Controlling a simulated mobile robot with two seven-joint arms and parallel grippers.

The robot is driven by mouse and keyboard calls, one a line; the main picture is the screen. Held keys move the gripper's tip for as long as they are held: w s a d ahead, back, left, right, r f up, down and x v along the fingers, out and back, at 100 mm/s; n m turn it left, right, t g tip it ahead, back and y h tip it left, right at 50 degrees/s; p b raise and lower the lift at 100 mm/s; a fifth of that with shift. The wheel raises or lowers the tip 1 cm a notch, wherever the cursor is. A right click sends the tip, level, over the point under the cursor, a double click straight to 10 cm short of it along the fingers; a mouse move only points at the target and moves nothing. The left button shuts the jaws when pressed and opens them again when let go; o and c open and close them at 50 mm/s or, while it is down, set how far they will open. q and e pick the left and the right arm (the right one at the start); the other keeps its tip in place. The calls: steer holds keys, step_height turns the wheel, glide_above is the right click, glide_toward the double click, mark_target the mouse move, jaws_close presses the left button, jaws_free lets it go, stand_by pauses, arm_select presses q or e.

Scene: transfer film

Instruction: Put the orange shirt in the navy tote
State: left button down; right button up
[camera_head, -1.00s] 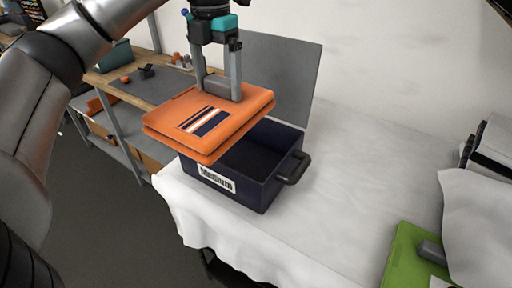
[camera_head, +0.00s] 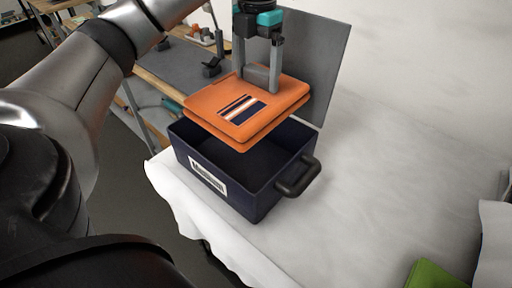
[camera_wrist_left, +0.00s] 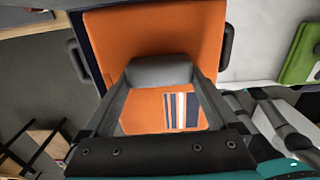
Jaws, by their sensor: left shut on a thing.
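The orange shirt (camera_head: 222,101) is a flat folded bundle with a striped dark, white and orange patch on top. The left wrist view also shows the shirt (camera_wrist_left: 150,36) below the left gripper (camera_wrist_left: 160,72). The navy tote (camera_head: 262,200) stands open on the white-covered table with a white label and a dark side handle. The shirt hangs above the tote's opening, over its back part; the front of the inside shows empty. My right gripper is not in view.
A grey panel (camera_head: 312,62) stands upright behind the tote. A green folded item (camera_head: 434,276) lies at the lower right. The white table (camera_head: 390,170) is clear to the right of the tote. A wooden bench (camera_head: 150,88) stands at the back left.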

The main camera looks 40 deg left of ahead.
arm_select(q)
steer(key=shift+w+f+b, duration=0.1)
steer(key=shift+f+b, duration=0.6)
steer(key=shift+f, duration=9.6)
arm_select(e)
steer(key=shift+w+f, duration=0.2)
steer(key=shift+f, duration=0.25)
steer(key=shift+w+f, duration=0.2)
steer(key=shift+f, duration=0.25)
arm_select(q)
steer(key=shift+f, duration=0.2)
jaws_free()
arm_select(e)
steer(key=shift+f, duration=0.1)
arm_select(q)
steer(key=shift+r, duration=0.1)
